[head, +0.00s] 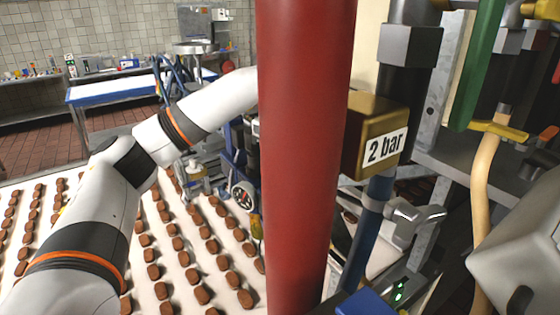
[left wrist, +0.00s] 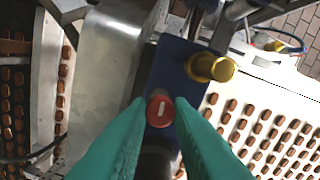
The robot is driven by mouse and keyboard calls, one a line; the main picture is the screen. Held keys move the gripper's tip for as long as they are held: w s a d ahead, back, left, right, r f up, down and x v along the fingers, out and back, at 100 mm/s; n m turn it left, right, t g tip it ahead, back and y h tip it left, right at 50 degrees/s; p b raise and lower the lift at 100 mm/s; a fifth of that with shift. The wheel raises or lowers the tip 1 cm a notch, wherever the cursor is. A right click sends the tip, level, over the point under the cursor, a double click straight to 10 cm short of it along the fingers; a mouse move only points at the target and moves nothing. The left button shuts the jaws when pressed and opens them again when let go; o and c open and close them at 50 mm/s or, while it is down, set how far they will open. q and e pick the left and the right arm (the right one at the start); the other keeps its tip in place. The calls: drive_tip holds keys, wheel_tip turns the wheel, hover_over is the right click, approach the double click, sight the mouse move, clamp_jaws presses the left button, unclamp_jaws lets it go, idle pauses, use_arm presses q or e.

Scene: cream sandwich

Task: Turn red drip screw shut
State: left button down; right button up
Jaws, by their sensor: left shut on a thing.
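The red drip screw (left wrist: 160,113) shows in the left wrist view as a small round red knob with a pale bar on its face. It sits on a dark blue block, beside a brass knob (left wrist: 211,67). The two green fingers of my left gripper (left wrist: 160,104) are closed on it, one on each side. In the head view my left arm reaches behind the red column, which hides the gripper and the screw. My right gripper is in neither view.
A thick red column (head: 305,150) stands close in front in the head view. Right of it are a brass "2 bar" box (head: 372,135), pipes and a wooden-handled tool (head: 483,200). A pale belt (head: 90,230) with rows of brown biscuits runs below my left arm.

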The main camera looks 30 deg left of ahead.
use_arm(q)
drive_tip(key=shift+m, duration=0.6)
drive_tip(key=c, duration=1.3)
unclamp_jaws()
wheel_tip(320, 180, up, 12)
